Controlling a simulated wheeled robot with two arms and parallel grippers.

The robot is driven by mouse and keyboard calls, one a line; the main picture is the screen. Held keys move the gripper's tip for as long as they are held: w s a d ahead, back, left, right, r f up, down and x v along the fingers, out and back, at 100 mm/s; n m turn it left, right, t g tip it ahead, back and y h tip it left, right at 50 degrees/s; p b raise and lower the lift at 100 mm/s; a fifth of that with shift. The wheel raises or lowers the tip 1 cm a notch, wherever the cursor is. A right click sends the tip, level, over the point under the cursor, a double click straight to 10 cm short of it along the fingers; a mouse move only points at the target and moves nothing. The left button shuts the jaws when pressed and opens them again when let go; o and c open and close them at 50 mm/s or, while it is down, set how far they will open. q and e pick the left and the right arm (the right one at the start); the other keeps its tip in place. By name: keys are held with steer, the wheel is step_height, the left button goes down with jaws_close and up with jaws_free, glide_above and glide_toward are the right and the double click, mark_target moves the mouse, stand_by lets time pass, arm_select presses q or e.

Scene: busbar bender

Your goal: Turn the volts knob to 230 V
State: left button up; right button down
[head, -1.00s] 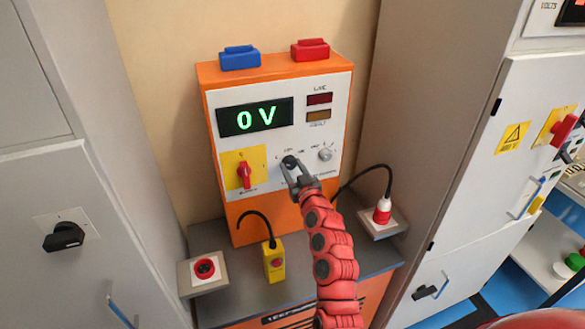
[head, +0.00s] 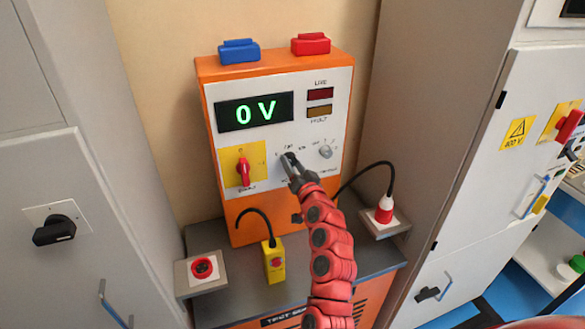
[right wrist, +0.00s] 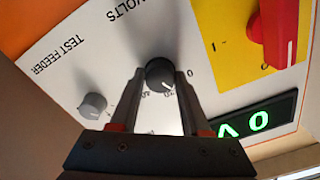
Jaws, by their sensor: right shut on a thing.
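The volts knob (right wrist: 160,74) is a round black knob on the white front panel, under the word VOLTS in the upside-down right wrist view. My right gripper (head: 291,161) is shut on it, with one finger on each side of the knob in the right wrist view (right wrist: 160,80). In the head view the fingers cover most of the knob. The green display (head: 255,112) reads 0 V. Some scale marks show around the knob, but its exact pointer setting is hard to read. My left gripper is not in view.
A red switch (head: 244,171) on a yellow plate sits left of the knob, and a small grey knob (head: 325,152) right of it. LINE and FAULT lamps (head: 319,103) are above.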

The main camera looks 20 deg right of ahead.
steer(key=shift+m, duration=2.3)
steer(key=shift+c, duration=1.9)
jaws_free()
steer(key=shift+s, duration=0.1)
